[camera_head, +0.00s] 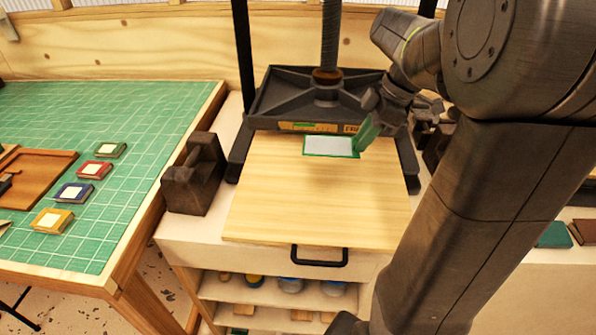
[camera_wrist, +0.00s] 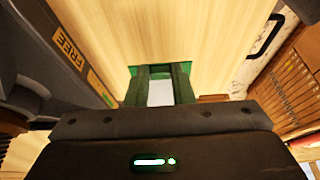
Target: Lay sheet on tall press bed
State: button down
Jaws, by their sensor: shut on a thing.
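A pale sheet with a green border (camera_head: 328,146) is over the back of the pale wooden press bed (camera_head: 310,200), just in front of the press's dark platen (camera_head: 320,95). My gripper (camera_head: 362,140) is shut on the sheet's right edge. In the wrist view, my gripper (camera_wrist: 162,72) has the sheet (camera_wrist: 160,94) between its dark green fingers, with the wooden bed (camera_wrist: 190,30) behind. The sheet looks flat, but I cannot tell if it touches the bed. The fingers hide part of it.
A dark iron block with a handle (camera_head: 195,175) stands left of the bed. A green-matted table (camera_head: 130,185) at the left holds several small coloured books and a brown tray (camera_head: 38,170). The press frame rises behind the bed. The bed's front is clear, above a black handle (camera_head: 320,262).

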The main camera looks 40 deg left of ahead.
aim_at(349, 181)
notch_tip(349, 181, down, 10)
jog(key=shift+a+r+p, duration=0.1)
jog(key=shift+a+p, duration=0.05)
jog(key=shift+p, duration=0.15)
dwell(0.3)
jog(key=c, duration=1.3)
grip_release()
jog(key=shift+o, duration=0.2)
jog(key=shift+r, duration=0.15)
jog(key=v, duration=1.1)
jog(key=shift+r, duration=0.35)
